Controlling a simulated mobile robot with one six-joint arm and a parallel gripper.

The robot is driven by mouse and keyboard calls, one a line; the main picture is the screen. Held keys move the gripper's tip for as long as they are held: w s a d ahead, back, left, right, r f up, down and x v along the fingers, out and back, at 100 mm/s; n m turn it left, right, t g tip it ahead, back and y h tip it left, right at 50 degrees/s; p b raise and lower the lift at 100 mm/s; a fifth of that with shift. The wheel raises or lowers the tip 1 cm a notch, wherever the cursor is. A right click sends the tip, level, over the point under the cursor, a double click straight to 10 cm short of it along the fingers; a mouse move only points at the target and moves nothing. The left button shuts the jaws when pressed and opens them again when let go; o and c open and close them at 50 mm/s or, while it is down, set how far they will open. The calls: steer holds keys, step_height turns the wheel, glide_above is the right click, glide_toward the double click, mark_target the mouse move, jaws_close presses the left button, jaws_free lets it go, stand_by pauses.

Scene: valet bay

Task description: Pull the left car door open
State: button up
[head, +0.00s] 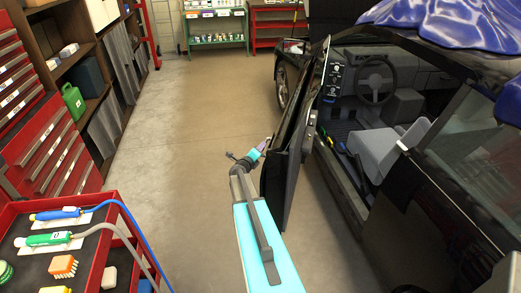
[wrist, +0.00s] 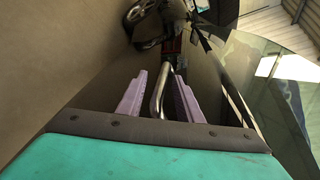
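The black car (head: 390,200) stands on the right. Its left door (head: 287,160) is swung well out from the body, with a wide gap that shows the seat and floor inside. My gripper (head: 262,146) is at the outer side of the door in the head view, where the handle is too small to make out. In the wrist view, a curved silver door handle (wrist: 157,95) lies between the two purple fingers of my gripper (wrist: 160,88).
A red tool cart (head: 118,232) with a tray of brushes and tools stands at front left. Red drawers (head: 50,140) and shelves line the left wall. A green shelf (head: 215,38) is at the back. The floor (head: 195,120) between them is clear.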

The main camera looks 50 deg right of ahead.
steer(key=b+v, duration=0.2)
steer(key=v, duration=0.7)
steer(key=shift+a, duration=0.2)
stand_by(0.3)
